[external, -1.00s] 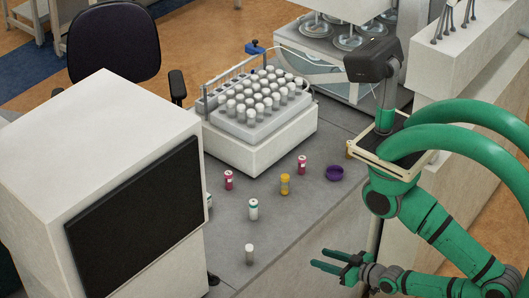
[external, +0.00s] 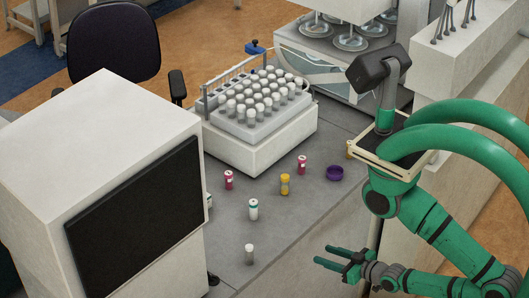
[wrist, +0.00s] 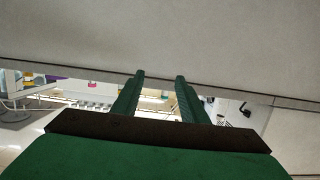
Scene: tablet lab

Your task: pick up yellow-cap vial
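The yellow-cap vial (external: 285,184) stands upright on the grey bench in the external view, between a pink-red vial and the purple dish. A small yellow shape, likely this vial, shows at the left edge of the wrist view (wrist: 28,78). My gripper (external: 322,255) is at the bench's front edge, to the right of and nearer the camera than the yellow-cap vial, and well apart from it. In the wrist view its two green fingers (wrist: 160,75) are spread with nothing between them.
Two pink-red vials (external: 229,180) (external: 302,164), a green-banded white vial (external: 253,209) and a grey-capped vial (external: 249,254) stand nearby. The purple dish (external: 335,173) lies right of the yellow one. A full vial rack (external: 255,145) stands behind; a large white machine (external: 130,120) is left.

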